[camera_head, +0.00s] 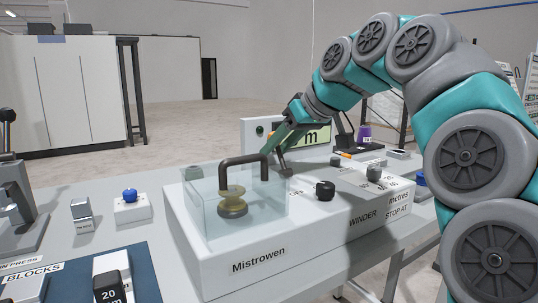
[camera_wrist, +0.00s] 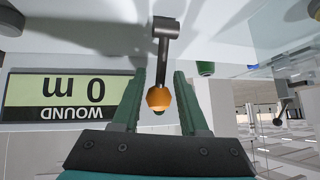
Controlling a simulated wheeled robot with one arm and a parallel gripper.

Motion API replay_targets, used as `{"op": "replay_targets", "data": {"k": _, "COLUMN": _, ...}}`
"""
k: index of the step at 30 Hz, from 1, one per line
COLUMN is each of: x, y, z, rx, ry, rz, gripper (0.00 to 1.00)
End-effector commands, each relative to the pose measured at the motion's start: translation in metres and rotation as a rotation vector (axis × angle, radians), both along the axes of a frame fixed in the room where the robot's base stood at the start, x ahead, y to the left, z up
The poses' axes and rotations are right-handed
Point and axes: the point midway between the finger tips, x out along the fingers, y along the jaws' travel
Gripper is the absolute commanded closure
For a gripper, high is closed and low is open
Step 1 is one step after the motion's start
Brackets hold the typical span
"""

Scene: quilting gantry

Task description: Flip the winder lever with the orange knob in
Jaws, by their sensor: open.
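The winder (camera_head: 345,222) is a long white box on the table, labelled "WINDER" and "STOP AT". In the wrist view its lever (camera_wrist: 163,48) is a dark grey bar ending in a faceted orange knob (camera_wrist: 159,99). My gripper (camera_wrist: 160,76) is open, with one green finger on each side of the knob and a visible gap to both. The display (camera_wrist: 68,98) reads "0 m" and "WOUND", upside down.
A blue button box (camera_head: 131,207) stands on the table at left.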

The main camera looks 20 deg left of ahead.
Motion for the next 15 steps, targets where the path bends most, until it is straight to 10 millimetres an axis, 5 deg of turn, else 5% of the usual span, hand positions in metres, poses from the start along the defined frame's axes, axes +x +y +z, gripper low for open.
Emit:
{"op": "replay_targets", "data": {"k": 6, "x": 0.008, "y": 0.019, "z": -0.021, "rx": -0.002, "ry": 0.003, "rz": 0.002, "gripper": 0.57}}
{"op": "replay_targets", "data": {"k": 15, "x": 0.01, "y": 0.022, "z": -0.024, "rx": -0.001, "ry": 0.001, "rz": 0.0, "gripper": 0.57}}
